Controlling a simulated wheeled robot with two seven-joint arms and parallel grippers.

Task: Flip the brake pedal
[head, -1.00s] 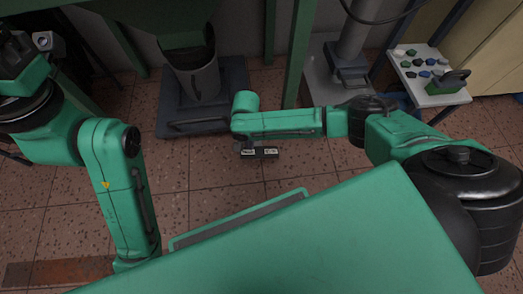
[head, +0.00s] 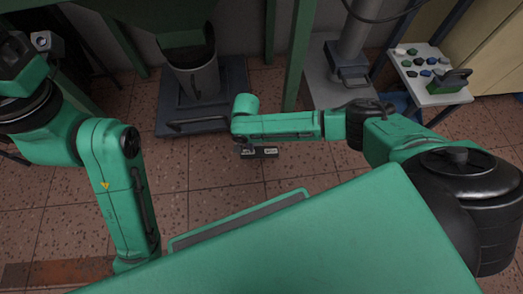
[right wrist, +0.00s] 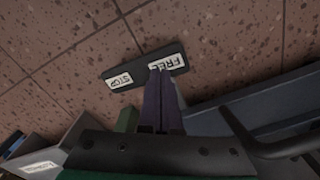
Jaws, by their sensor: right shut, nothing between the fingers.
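The brake pedal (head: 263,154) is a short black bar with two white labels, just below my right forearm in the head view. In the right wrist view the pedal (right wrist: 139,73) shows a FREE label at its right end and a STOP label at its left end. My right gripper (right wrist: 155,73) is shut and empty, its fingertips overlapping the edge of the FREE label. I cannot tell whether they touch it. In the head view my right arm mostly hides that gripper. My left arm comes down at the left; its gripper is out of view.
A dark blue platform (head: 240,78) with a grey bucket (head: 197,80) and a bar handle (head: 200,125) stands behind the pedal. A green post (head: 297,60) rises beside it. A small table (head: 440,96) with several coloured pieces is at the back right. Tiled floor in front is clear.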

